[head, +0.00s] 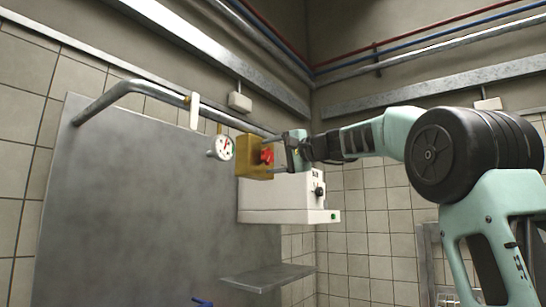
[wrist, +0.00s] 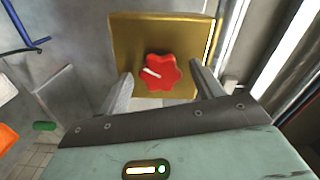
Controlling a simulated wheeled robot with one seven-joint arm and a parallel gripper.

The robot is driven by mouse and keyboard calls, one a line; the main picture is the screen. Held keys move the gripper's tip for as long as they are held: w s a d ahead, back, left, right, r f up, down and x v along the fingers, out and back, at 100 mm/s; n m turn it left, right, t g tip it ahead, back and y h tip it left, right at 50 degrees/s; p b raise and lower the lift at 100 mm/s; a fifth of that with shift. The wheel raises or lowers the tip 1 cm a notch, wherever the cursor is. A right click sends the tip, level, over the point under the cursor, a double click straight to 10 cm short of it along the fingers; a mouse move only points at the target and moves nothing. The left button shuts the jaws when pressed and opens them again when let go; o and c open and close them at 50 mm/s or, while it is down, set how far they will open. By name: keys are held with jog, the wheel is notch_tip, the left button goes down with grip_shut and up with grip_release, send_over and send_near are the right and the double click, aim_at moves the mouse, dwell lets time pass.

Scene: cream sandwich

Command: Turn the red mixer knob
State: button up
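The red mixer knob (wrist: 161,72) is a lobed red dial with a white mark, on the face of a yellow-gold box (wrist: 126,47). In the head view the knob (head: 267,155) sits on the right side of the gold box (head: 247,157), which is mounted by the pipe. My gripper (wrist: 160,95) is open, with one finger to the lower left and one to the lower right of the knob. No contact with the knob can be made out. In the head view my gripper (head: 292,150) is close to the right of the knob.
A round gauge (head: 221,148) hangs left of the gold box. A white machine (head: 285,198) with a black knob stands just below. A bent metal pipe (head: 130,86) runs along the wall over a grey panel (head: 140,200). A small metal shelf (head: 268,277) is lower down.

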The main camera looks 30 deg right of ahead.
jog(key=b+v, duration=0.5)
jog(key=v, duration=1.2)
jog(key=shift+s, duration=0.2)
